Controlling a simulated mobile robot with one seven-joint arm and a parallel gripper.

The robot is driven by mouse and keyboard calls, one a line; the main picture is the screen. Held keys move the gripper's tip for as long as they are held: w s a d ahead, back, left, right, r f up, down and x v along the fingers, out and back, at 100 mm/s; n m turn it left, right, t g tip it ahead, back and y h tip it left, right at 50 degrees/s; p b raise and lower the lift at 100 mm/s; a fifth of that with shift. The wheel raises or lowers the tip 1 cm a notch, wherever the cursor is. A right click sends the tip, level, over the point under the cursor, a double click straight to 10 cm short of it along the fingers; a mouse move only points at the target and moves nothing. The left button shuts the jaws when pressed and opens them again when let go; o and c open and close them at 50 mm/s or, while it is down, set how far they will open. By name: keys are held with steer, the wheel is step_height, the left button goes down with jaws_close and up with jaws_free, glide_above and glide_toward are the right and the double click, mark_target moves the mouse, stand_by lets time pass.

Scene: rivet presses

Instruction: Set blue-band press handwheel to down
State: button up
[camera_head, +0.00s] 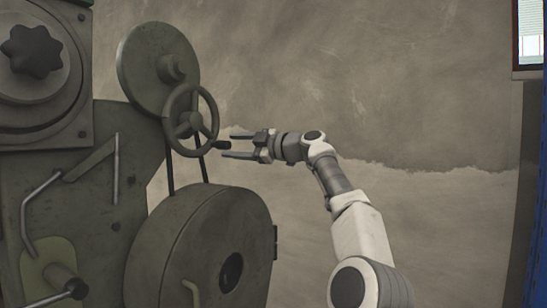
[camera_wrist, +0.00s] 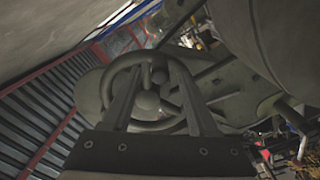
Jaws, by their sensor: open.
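The handwheel (camera_head: 209,102) is a dark grey-green spoked ring on the side of the press, with a dark handle knob (camera_head: 222,145) sticking out at its lower right. My gripper (camera_head: 229,146) is open, just right of the wheel, its two fingers pointing left above and below the knob's end. Contact with the knob cannot be told. In the wrist view the handwheel (camera_wrist: 113,72) lies beyond and between the fingers of my gripper (camera_wrist: 157,68), which partly hide it. No blue band shows on the visible parts of this press.
A large round drum (camera_head: 165,240) stands below the wheel, and a pulley disc (camera_head: 140,65) sits behind it. A lever (camera_head: 28,215) and a star-shaped knob (camera_head: 32,52) are at the left. The wall side to the right of my gripper is clear.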

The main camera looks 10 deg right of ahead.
steer(key=v, duration=1.3)
steer(key=shift+s+b, duration=0.15)
steer(key=shift+b, duration=0.3)
